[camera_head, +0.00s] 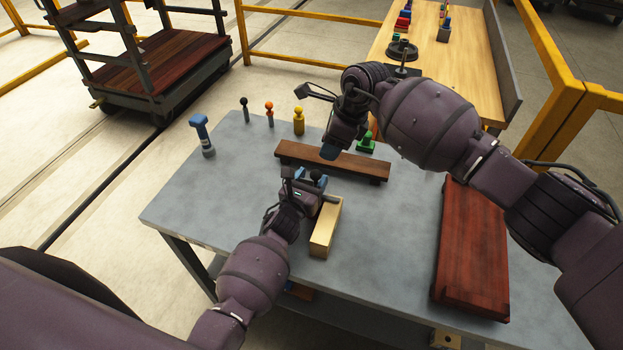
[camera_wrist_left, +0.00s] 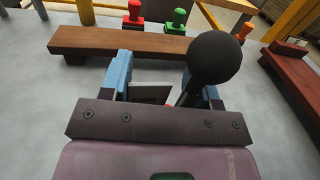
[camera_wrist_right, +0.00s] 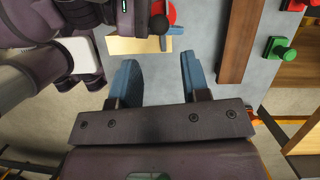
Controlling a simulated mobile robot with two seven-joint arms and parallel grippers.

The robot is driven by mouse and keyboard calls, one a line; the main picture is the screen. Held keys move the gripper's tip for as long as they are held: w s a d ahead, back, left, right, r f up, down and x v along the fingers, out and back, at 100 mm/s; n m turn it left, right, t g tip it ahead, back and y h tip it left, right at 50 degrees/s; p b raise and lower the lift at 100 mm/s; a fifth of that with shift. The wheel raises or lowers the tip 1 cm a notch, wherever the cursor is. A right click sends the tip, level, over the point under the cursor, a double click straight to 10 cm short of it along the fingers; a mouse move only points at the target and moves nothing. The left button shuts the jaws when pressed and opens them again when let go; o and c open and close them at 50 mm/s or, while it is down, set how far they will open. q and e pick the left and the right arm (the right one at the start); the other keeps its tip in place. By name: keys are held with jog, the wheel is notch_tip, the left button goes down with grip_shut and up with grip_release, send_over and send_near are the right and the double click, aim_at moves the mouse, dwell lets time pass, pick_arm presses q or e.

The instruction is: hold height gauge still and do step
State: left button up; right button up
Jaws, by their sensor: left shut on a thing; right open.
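My left gripper (camera_head: 312,184) is low over the grey table, beside a pale wood block (camera_head: 326,226). It is shut on the height gauge, whose black ball knob (camera_wrist_left: 214,58) and thin stem rise between the blue fingers (camera_wrist_left: 155,85). The knob also shows in the head view (camera_head: 315,175). The gauge's lower part is mostly hidden by the gripper. My right gripper (camera_head: 332,146) is above the brown raised plank (camera_head: 300,153), pointing down. Its blue fingers stand apart and empty in the right wrist view (camera_wrist_right: 158,65).
A green one (camera_head: 366,143) is behind the plank. A dark red board (camera_head: 472,250) lies right. The table's left part is clear.

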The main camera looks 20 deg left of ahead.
aim_at(316, 171)
jog(key=shift+o, duration=0.3)
jog(key=shift+o, duration=1.2)
jog(key=shift+r, duration=0.1)
jog(key=shift+a+r+n, duration=0.3)
jog(key=shift+a+r, duration=0.4)
jog(key=shift+r, duration=0.15)
jog(key=shift+s+a+f+m+t+h, duration=0.1)
jog(key=shift+a+f+m+t+h, duration=0.35)
jog(key=shift+f+m, duration=2.2)
jog(key=shift+s+a+f+m+t+h, duration=0.15)
jog(key=shift+f+m+t+h, duration=0.85)
jog(key=shift+m, duration=3.1)
jog(key=shift+s+a+f+m+t+h, duration=0.15)
jog(key=shift+a+f+m+h, duration=0.25)
jog(key=shift+f+m, duration=2.4)
jog(key=shift+w+d+r+m, duration=0.1)
jog(key=shift+r+m, duration=0.45)
jog(key=shift+r, duration=0.05)
jog(key=c, duration=0.8)
